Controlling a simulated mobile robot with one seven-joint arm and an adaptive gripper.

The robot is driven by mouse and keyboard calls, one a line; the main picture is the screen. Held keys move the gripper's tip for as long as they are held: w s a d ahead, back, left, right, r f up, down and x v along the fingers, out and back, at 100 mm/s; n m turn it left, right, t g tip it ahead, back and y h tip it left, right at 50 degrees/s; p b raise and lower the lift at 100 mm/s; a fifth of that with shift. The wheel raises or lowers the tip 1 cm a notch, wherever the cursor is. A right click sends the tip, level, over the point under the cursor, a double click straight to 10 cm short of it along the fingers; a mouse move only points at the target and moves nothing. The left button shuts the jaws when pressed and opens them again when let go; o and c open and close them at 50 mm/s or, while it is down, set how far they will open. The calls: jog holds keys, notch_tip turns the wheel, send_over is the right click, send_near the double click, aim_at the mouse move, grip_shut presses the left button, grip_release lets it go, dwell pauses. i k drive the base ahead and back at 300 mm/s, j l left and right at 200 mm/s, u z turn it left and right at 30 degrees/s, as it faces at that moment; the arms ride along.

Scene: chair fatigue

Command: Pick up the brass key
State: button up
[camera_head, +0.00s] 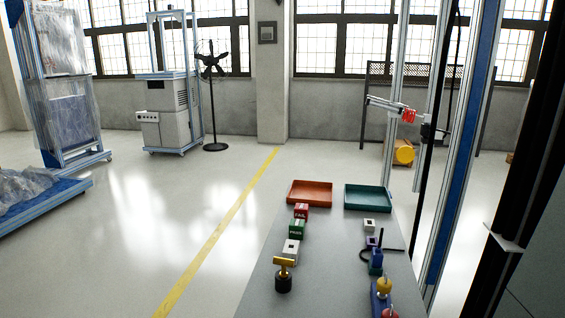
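A brass-coloured, T-shaped piece (285,261), which looks like the brass key, stands upright in a short black cylinder (283,284). It is near the left edge of the grey table (330,270), toward the front. Its crossbar shows on top; its lower end is hidden in or behind the cylinder. I cannot make out my gripper in this view, so nothing shows near the key.
Behind the key stand a white block (290,250), a green PASS block (297,230) and a red FAIL block (301,211). Orange (309,192) and teal (368,198) trays sit at the back. Small parts and a blue holder (379,302) line the right. The table's middle is clear.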

aim_at(285, 262)
jog(key=k+j+z, duration=0.15)
jog(key=j+z, duration=0.25)
jog(key=k+j+z, duration=0.2)
jog(key=j+z, duration=0.2)
jog(key=k+j+z, duration=0.25)
jog(key=j+z, duration=0.4)
jog(key=i+l, duration=0.1)
jog(key=i, duration=0.75)
